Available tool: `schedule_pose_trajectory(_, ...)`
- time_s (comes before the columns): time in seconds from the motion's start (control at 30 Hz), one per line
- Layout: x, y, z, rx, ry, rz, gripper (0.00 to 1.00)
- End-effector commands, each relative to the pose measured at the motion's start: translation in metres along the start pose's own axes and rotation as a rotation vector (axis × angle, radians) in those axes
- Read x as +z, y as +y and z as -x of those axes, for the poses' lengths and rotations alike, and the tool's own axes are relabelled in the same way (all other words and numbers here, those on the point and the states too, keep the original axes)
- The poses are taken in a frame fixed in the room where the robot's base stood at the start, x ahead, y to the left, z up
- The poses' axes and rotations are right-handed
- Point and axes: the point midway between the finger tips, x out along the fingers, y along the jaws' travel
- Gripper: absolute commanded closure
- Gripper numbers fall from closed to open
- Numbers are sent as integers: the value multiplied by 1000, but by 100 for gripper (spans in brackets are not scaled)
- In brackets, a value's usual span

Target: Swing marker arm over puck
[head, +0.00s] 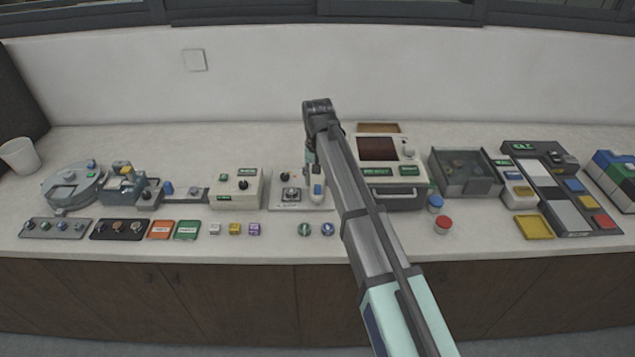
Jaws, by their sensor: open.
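My arm reaches up from the lower right and bends down over the counter. My gripper (311,160) hangs at the right side of a small pale station (302,204), partly hidden by my arm. Its jaws are open; its fingertips are hard to make out, and I cannot tell whether they touch anything. The station carries a dark round fitting on a metal seat (291,195) and a blue-tipped upright part (317,189) just below my gripper. I cannot tell which part is the marker arm or whether a puck sits there. A green puck-like disc (304,229) and a blue one (327,229) lie in front.
A cream control box (236,187) stands left of the station; a larger machine with a dark window (378,149) stands right, partly behind my arm. A grey open tray (465,180) and blue and red-capped jars (443,225) are further right. The counter's front edge is clear.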

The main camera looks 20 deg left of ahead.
Motion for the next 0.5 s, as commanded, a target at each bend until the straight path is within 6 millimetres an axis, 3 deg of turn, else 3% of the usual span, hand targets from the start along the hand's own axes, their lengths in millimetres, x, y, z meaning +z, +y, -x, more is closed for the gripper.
schedule_pose_trajectory(0.2, 0, 0, -24, 0, 0, 0, 52)
schedule_pose_trajectory(0.5, 0, 0, -32, 0, 1, 0, 52)
